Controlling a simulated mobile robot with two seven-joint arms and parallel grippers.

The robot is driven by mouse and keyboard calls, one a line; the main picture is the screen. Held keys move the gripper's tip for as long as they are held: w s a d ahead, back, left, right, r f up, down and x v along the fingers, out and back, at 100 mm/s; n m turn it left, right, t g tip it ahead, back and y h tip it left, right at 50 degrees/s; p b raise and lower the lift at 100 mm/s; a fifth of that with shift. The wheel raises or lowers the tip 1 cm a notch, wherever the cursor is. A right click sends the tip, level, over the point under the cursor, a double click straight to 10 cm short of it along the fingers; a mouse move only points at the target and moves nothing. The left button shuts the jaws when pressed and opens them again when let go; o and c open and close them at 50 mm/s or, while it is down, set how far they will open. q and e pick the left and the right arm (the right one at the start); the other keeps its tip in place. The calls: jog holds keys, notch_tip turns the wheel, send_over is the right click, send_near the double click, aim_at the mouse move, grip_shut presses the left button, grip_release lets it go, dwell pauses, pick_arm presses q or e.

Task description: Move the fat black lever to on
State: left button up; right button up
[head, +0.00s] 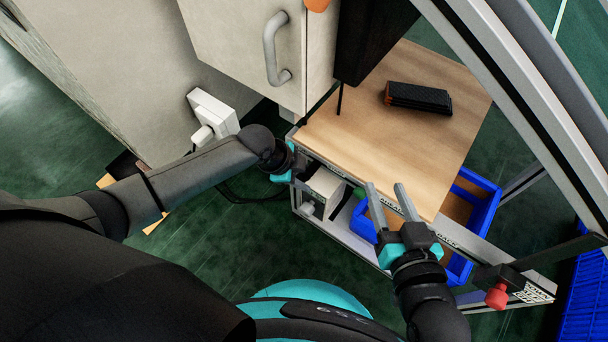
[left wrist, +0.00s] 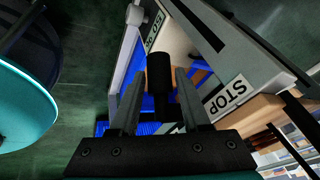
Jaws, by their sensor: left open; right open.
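A fat black cylinder (left wrist: 159,72), which looks like the lever's grip, shows in the left wrist view on a thinner dark rod. My left gripper (left wrist: 160,88) is open, with one finger on each side of the cylinder in that view. I cannot tell whether either finger touches it. In the head view my left gripper (head: 286,174) is at the bench's left front corner, its fingers mostly hidden; I cannot make out the lever there. My right gripper (head: 388,203) is open and empty at the bench's front edge.
White STOP labels (left wrist: 229,97) are on the frame by the lever. A wooden bench top (head: 350,125) carries a black block (head: 418,97). Blue bins (head: 463,262) sit below. A cabinet with a handle (head: 272,50) stands behind; a red knob (head: 496,297) is at right.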

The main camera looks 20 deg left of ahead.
pick_arm(q)
jog(key=shift+c, duration=0.3)
grip_shut()
dwell(0.3)
